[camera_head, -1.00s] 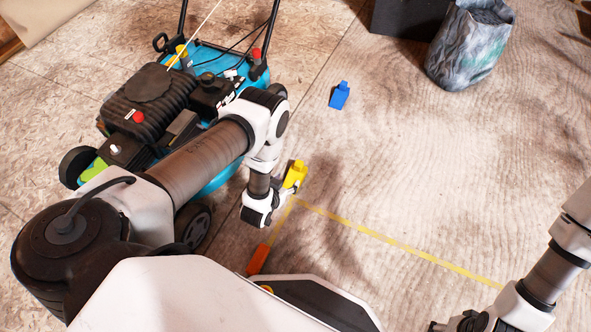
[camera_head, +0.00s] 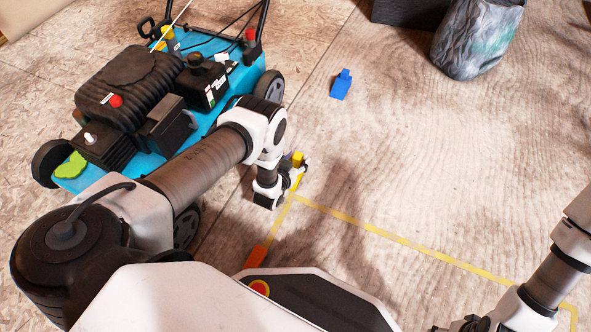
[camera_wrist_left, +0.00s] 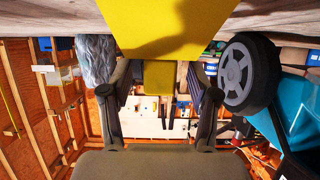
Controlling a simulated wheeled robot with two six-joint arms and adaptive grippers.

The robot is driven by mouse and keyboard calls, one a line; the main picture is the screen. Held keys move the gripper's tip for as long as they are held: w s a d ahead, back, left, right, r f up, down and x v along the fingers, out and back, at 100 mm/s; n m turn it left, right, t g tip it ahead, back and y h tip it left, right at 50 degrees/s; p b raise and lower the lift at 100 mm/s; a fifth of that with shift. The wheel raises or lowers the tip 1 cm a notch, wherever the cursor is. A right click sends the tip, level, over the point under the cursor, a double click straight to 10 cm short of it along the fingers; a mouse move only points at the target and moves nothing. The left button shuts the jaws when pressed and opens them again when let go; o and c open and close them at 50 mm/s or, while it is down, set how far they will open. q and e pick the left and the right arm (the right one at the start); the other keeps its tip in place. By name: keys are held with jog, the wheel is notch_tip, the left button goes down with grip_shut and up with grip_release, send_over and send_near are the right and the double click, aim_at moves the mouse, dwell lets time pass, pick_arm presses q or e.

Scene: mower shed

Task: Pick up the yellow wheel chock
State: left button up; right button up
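The yellow wheel chock (camera_head: 298,158) is at the end of my left arm, near the corner of the yellow floor line, partly covered by the gripper. My left gripper (camera_head: 303,168) is at the chock. In the left wrist view the chock's wide yellow body (camera_wrist_left: 168,25) fills the top middle, and its narrower block (camera_wrist_left: 158,76) sits between the two fingers of the gripper (camera_wrist_left: 163,88). The fingers are open, with a gap on each side of that block. My right gripper (camera_head: 468,325) is at the bottom edge, mostly cut off.
A blue lawn mower (camera_head: 222,62) stands left of and behind my left arm; its wheel (camera_wrist_left: 250,72) is close right in the wrist view. A blue chock-like block (camera_head: 341,84) lies farther back. An orange piece (camera_head: 256,257) lies near my base. Floor at right is clear.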

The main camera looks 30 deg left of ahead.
pick_arm(q)
grip_shut()
